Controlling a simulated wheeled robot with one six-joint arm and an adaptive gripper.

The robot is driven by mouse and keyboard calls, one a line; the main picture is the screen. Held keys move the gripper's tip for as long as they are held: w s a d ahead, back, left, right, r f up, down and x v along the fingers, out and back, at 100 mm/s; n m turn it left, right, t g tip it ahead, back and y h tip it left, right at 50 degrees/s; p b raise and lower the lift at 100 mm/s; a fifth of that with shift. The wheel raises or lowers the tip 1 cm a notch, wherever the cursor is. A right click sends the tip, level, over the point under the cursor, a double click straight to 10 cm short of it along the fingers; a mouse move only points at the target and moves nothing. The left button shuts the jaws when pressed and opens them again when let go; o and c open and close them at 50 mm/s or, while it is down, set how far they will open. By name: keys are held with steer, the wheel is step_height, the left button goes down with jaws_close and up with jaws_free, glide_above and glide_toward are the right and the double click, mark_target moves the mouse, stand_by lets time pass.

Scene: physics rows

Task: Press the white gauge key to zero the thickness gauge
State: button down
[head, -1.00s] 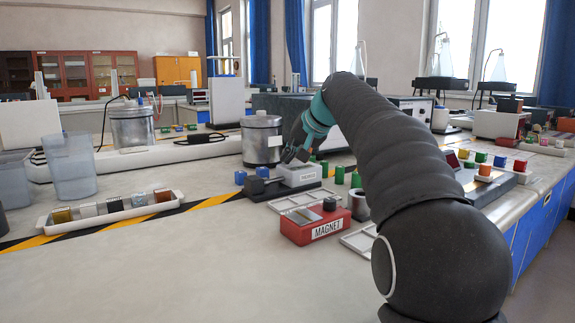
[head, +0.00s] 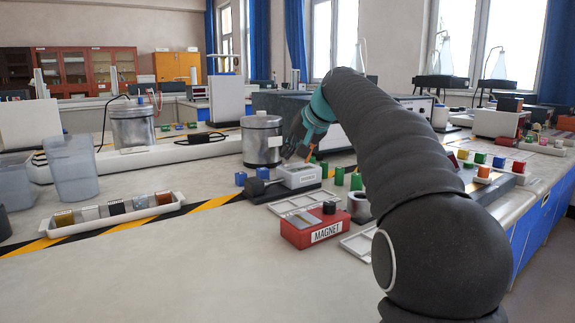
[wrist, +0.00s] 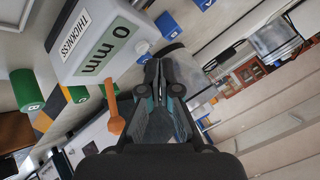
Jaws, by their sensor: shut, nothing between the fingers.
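The thickness gauge (wrist: 100,42) is a pale box with a THICKNESS label and a greenish display reading "0 mm" in the wrist view. In the head view the gauge (head: 299,175) stands on a dark base mid-bench. The white gauge key (wrist: 141,47) is a small round button beside the display. My gripper (wrist: 155,64) is shut and empty, its tips close to the key; whether they touch it I cannot tell. In the head view my gripper (head: 288,152) is just above the gauge's back edge, and the key is too small to make out.
A red MAGNET box (head: 314,228) stands in front of the gauge. A metal can (head: 262,140) is behind it, with blue and green blocks nearby. An orange peg-like piece (wrist: 113,110) is beside my gripper.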

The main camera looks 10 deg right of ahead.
mark_target(290, 167)
steer(key=shift+r+p, duration=2.5)
steer(key=shift+r, duration=0.05)
steer(key=shift+f, duration=0.1)
steer(key=shift+d, duration=0.1)
